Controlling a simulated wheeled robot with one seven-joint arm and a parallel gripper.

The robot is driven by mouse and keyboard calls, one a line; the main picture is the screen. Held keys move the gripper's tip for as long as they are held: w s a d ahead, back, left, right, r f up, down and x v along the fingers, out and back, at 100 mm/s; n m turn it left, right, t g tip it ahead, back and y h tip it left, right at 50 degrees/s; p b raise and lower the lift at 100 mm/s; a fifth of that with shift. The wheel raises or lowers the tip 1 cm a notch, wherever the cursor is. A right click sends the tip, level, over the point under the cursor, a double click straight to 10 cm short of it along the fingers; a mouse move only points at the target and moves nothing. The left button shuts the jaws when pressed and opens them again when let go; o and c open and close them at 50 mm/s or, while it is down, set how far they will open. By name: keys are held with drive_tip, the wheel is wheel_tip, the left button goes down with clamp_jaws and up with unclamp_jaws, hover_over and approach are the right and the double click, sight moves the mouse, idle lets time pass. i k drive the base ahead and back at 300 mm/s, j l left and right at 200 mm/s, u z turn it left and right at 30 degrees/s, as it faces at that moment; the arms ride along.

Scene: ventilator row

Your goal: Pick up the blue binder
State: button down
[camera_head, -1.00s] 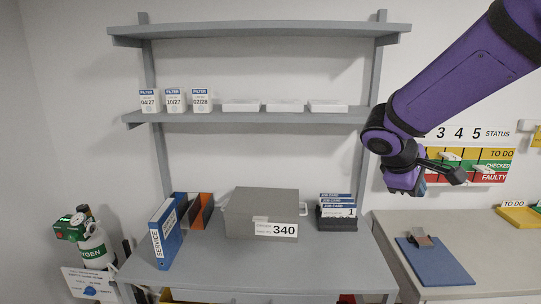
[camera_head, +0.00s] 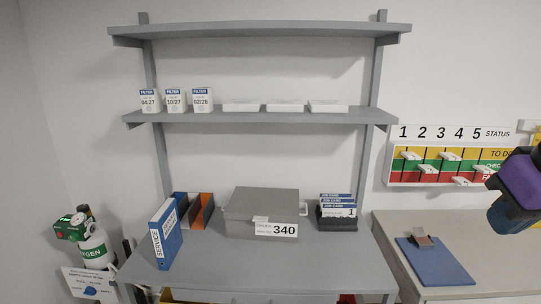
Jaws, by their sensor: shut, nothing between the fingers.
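The blue binder (camera_head: 166,234), with a white spine label reading SERVICE, stands tilted on the left part of the grey desk (camera_head: 215,265). Nothing is holding it. Part of my purple arm (camera_head: 518,182) shows at the right edge, far from the binder, in front of the status board. I see no fingers on that part, so my gripper is not in view.
Blue and orange folders (camera_head: 200,210) stand behind the binder. A grey box (camera_head: 262,205) marked 340 and a card holder (camera_head: 337,220) stand right of it. A shelf (camera_head: 260,117) spans above. An oxygen cylinder (camera_head: 95,250) is left; a blue clipboard (camera_head: 435,262) lies right.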

sight(165, 231)
drive_tip(key=i+j+u, duration=0.1)
drive_tip(key=i+j, duration=0.3)
drive_tip(key=j, duration=0.25)
drive_tip(key=i+j+u, duration=0.1)
drive_tip(key=i+j, duration=0.3)
drive_tip(key=j, duration=0.2)
drive_tip(key=i+j+u, duration=0.1)
drive_tip(key=i+j, duration=0.3)
drive_tip(key=j, duration=0.15)
